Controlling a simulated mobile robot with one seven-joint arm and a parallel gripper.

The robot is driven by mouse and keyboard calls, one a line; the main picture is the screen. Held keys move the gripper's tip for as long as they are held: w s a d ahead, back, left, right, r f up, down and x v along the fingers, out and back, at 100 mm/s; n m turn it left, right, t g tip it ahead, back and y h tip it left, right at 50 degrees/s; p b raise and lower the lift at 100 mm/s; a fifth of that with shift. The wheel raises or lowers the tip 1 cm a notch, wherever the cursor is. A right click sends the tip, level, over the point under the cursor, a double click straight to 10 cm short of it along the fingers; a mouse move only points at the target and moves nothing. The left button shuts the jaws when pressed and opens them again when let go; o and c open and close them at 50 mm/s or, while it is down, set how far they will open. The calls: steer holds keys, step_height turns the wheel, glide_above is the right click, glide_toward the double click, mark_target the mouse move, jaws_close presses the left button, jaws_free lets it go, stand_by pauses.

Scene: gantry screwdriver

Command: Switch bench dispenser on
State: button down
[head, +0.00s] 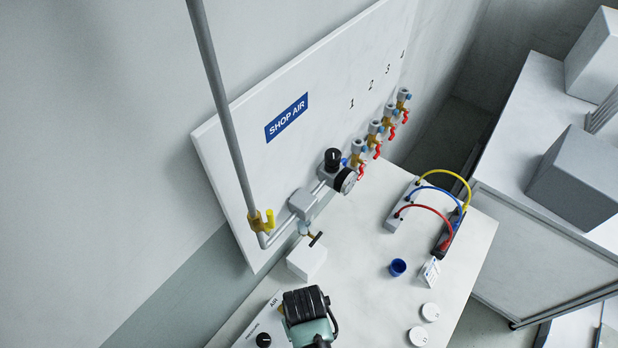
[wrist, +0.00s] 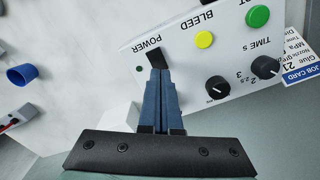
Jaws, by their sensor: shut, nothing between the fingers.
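The bench dispenser (wrist: 185,65) is a pale box; its front panel fills the upper right of the wrist view. Its black power switch (wrist: 156,60) sits beside the POWER label, with a small dark green dot (wrist: 140,68) near it. My gripper (wrist: 160,73) is shut and empty, its blue-grey fingertips right at the switch. I cannot tell whether they touch it or which way the switch is tipped. In the head view my wrist hides most of the dispenser; its top (head: 252,327) with an AIR label and a black knob shows at the bottom.
The panel also carries a yellow button (wrist: 204,39), a green button (wrist: 257,17) and two black knobs. A job card (wrist: 302,68) stands beside it. A blue cup (head: 398,267) and white discs lie on the bench. Air pipes and red-handled valves (head: 376,148) line the back board.

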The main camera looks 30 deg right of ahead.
steer(key=shift+r+p, duration=2.2)
steer(key=shift+r, duration=0.15)
